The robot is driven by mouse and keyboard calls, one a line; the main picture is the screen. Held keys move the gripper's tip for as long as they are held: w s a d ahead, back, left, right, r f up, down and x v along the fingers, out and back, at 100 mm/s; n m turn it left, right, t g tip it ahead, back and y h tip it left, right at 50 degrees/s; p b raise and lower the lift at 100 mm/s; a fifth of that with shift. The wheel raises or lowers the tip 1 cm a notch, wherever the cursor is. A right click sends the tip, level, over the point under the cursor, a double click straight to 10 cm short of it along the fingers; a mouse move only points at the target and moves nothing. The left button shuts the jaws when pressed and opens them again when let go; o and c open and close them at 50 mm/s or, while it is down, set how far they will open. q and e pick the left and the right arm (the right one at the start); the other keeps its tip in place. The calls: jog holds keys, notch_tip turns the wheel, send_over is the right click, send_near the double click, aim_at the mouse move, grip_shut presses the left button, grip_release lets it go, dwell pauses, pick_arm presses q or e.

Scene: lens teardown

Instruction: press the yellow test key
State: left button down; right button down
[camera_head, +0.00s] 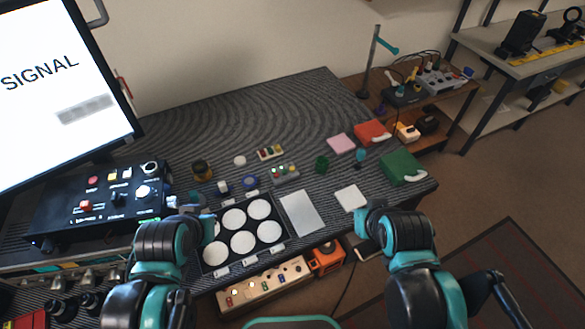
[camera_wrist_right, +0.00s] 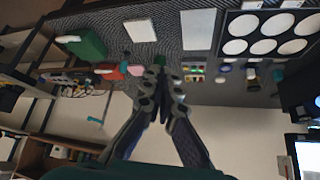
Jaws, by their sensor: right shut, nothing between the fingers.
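A small pale key strip (camera_head: 270,152) with red, yellowish and green keys lies at mid-table. In front of it is a grey box (camera_head: 284,173) with green and red lit buttons, which also shows in the right wrist view (camera_wrist_right: 195,75). The black control box (camera_head: 100,205) at left also bears a yellow-orange button (camera_head: 112,176). I cannot tell which of these is the test key. My right gripper (camera_wrist_right: 162,88) is shut and empty, apart from all the keys. My left arm is over the table's front left; its fingers are hidden.
A black tray (camera_head: 205,262) with white discs, a grey sheet (camera_head: 301,212) and a white pad (camera_head: 351,198) lie near the front edge. A green cup (camera_head: 321,163), a pink block (camera_head: 341,144) and a green box (camera_head: 402,168) stand at right. The table's back is clear.

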dwell(0.7)
jog(key=w+a+r+n+y+p, duration=0.1)
jog(key=w+a+n, duration=0.25)
jog(key=w, duration=0.65)
jog(key=w+a+n+y+p, duration=0.1)
jog(key=w+a+n+y, duration=0.2)
jog(key=w, duration=0.6)
jog(key=w+a+f+n+p, duration=0.1)
jog(key=w+a+f+n, duration=0.2)
jog(key=w+f, duration=0.4)
jog(key=w+a+f+n+y, duration=0.1)
jog(key=w+a+f+n, duration=0.3)
jog(key=w+f+n, duration=0.2)
jog(key=shift+w+a+f+p, duration=0.35)
jog(key=shift+w+f, duration=0.35)
jog(key=shift+w, duration=0.55)
